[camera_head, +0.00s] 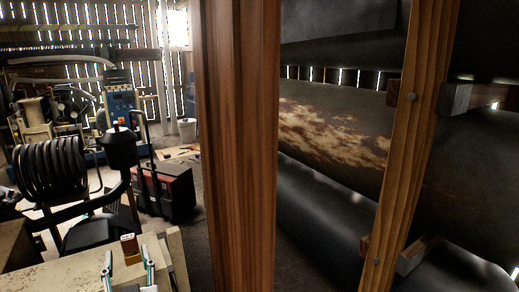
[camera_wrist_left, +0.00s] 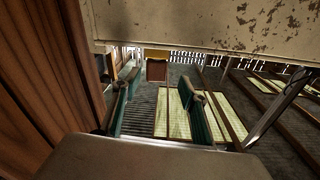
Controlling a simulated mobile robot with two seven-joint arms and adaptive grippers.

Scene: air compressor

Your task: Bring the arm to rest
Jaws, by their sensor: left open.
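My left gripper (camera_head: 128,268) shows at the bottom left of the head view, its two fingers apart with teal pads. In the left wrist view the gripper (camera_wrist_left: 160,95) is open, and nothing is held between its fingers. A small brown block (camera_head: 130,247) appears just beyond the fingertips in the head view. A brown block also shows past the fingers in the left wrist view (camera_wrist_left: 157,70), below a beige surface with chipped paint (camera_wrist_left: 220,25). I cannot tell whether the fingers touch it. My right gripper is in neither view.
A thick wooden post (camera_head: 237,150) stands close in front, right of the gripper; wood also fills the left of the wrist view. Large dark pipes (camera_head: 330,130) lie stacked behind it. A black coil (camera_head: 50,170), a dark red box (camera_head: 165,190) and a blue machine (camera_head: 120,105) stand left.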

